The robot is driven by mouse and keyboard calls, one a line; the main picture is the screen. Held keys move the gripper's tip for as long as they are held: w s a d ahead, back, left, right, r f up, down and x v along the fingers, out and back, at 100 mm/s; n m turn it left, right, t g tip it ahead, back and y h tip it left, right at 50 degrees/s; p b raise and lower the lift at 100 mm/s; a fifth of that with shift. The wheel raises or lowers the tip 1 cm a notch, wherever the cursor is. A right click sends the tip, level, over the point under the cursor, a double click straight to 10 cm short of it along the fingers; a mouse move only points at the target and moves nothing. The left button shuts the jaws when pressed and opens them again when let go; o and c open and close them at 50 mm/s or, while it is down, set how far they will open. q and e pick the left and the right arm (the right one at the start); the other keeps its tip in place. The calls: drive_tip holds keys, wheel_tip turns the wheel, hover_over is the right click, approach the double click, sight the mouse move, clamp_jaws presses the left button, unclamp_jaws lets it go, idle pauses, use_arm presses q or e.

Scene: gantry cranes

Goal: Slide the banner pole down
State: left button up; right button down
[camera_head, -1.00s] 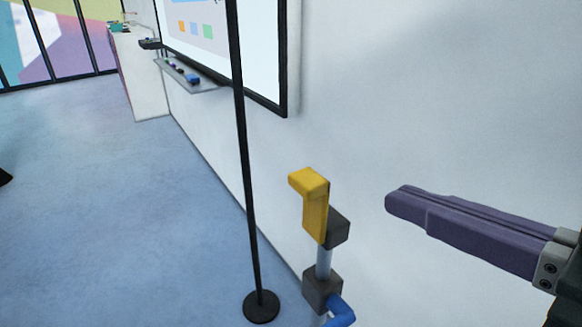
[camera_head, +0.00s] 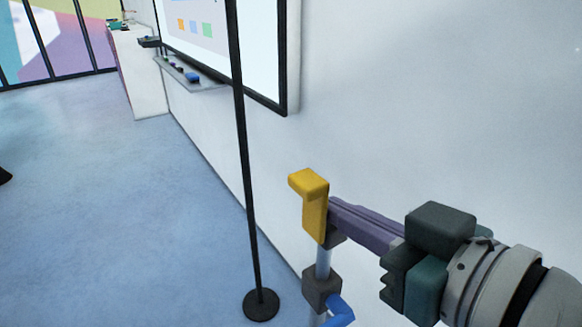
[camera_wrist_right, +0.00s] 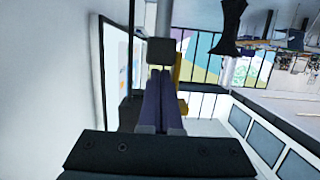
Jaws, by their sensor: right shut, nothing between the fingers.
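A tall thin black pole (camera_head: 245,160) stands upright on a round black base on the floor. No banner cloth shows on it, so I cannot tell if it is the banner pole. To its right, a short light-grey rod (camera_head: 323,262) carries dark blocks, a yellow angled piece (camera_head: 314,205) on top and a blue piece (camera_head: 338,312) below. My right gripper (camera_head: 336,212), with purple fingers, is shut and empty. Its tips are just right of the yellow piece; contact is unclear. In the right wrist view its fingertips (camera_wrist_right: 162,76) lie by a grey block (camera_wrist_right: 161,51). My left gripper is out of view.
A white wall rises behind the rod, with a black-framed whiteboard (camera_head: 250,45) and a pen tray (camera_head: 190,75) at upper left. A white cabinet (camera_head: 137,75) stands farther back. The blue-grey floor (camera_head: 90,210) at left is mostly clear.

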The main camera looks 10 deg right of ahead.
sight(338, 243)
wheel_tip(338, 243, down, 10)
drive_tip(key=b, duration=0.6)
drive_tip(key=shift+r, duration=0.15)
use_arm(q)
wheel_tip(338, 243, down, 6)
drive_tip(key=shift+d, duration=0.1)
use_arm(e)
drive_tip(key=shift+r, duration=0.2)
wheel_tip(338, 243, up, 5)
drive_tip(key=p, duration=0.5)
drive_tip(key=shift+s+d+f+b, duration=0.15)
drive_tip(key=shift+s+f+b, duration=0.1)
drive_tip(key=shift+s, duration=0.3)
drive_tip(key=shift+s+d+f+b, duration=0.15)
drive_tip(key=shift+s+b, duration=0.05)
drive_tip(key=shift+s, duration=0.35)
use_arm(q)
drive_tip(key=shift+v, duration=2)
use_arm(e)
drive_tip(key=v, duration=0.7)
drive_tip(key=shift+s+d, duration=0.2)
drive_tip(key=shift+s, duration=0.05)
